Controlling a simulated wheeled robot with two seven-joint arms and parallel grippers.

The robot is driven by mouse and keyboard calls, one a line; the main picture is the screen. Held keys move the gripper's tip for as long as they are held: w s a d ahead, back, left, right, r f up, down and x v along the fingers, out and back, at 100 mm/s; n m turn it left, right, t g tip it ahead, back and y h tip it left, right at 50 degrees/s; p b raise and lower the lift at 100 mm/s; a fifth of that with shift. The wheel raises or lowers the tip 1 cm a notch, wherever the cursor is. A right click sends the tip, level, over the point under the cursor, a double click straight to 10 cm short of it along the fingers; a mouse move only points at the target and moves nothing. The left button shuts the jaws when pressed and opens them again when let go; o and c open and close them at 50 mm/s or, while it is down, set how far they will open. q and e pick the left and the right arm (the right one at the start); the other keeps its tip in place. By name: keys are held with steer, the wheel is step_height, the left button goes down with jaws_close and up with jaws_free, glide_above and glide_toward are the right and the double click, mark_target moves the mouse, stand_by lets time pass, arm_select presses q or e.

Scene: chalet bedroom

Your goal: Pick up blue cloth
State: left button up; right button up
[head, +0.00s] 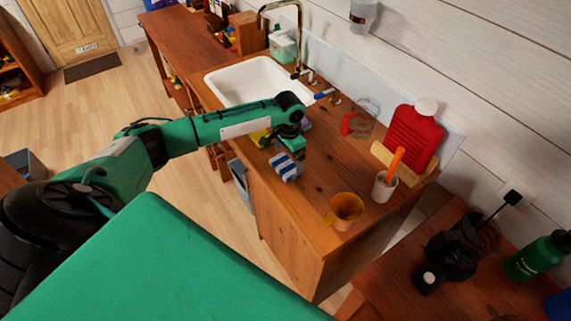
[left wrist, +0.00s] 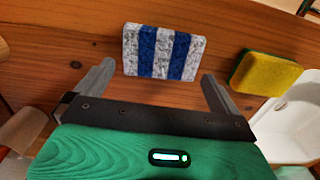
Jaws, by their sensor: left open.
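The blue cloth (head: 285,168) is a small folded piece with blue and white stripes. It lies near the front edge of the wooden sink counter, and my left gripper partly covers it in the head view. In the left wrist view the cloth (left wrist: 163,52) lies on the wood just beyond and between the two finger lines. My left gripper (head: 289,152) is open above the cloth, and its fingers (left wrist: 158,72) stand apart with nothing between them. I cannot tell how large the height gap is. My right gripper is not in view.
A yellow and green sponge (left wrist: 265,72) lies beside the cloth, near the white sink (head: 232,84). The counter's middle has bare wood.

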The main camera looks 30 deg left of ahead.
mark_target(288, 162)
arm_select(q)
step_height(288, 162, down, 2)
steer(key=shift+f, duration=0.4)
steer(key=c, duration=0.6)
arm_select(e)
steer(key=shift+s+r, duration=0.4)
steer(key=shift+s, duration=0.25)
arm_select(q)
steer(key=shift+r, duration=0.1)
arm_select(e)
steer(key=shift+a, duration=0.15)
arm_select(q)
steer(key=shift+r, duration=0.55)
steer(key=shift+r+b, duration=1.6)
steer(key=shift+r, duration=7.8)
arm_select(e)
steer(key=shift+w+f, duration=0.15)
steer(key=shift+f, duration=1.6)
